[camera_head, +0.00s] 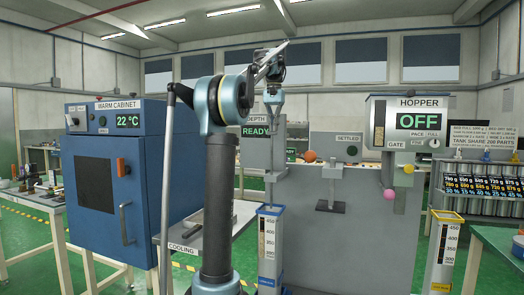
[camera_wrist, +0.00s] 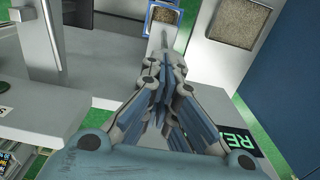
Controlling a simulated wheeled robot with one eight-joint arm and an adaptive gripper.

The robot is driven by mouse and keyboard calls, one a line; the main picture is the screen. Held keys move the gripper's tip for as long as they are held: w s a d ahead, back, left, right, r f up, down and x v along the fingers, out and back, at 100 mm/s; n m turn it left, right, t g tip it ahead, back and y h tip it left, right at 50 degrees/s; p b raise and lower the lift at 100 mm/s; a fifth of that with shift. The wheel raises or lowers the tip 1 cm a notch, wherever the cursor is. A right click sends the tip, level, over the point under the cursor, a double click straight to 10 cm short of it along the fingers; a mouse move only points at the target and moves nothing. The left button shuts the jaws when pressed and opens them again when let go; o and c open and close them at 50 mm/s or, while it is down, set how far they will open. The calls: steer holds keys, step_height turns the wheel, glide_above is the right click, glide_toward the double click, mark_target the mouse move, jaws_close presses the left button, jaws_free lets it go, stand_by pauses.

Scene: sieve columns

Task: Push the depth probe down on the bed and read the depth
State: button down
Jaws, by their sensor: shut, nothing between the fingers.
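The depth station has a grey upright (camera_head: 279,135) with a dark DEPTH display (camera_head: 256,131) that reads READY in green; part of it also shows in the wrist view (camera_wrist: 245,132). A narrow probe part with a flat grey bracket (camera_head: 272,178) hangs below my gripper. Under it stands a blue-rimmed column (camera_head: 270,245) with a 450-to-350 scale. The wrist view shows a blue-rimmed opening (camera_wrist: 167,17) with a brown grainy bed. My gripper (camera_head: 274,108) points down, shut and empty, above the probe line. I cannot tell whether it touches the probe.
A blue warm cabinet (camera_head: 100,185) reading 22 °C and a COOLING table (camera_head: 205,240) stand left. An orange ball (camera_head: 310,156) shows behind.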

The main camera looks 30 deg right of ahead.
step_height(320, 180, down, 9)
stand_by(1.7)
stand_by(0.6)
step_height(320, 180, up, 17)
steer(key=shift+f, duration=0.15)
stand_by(0.6)
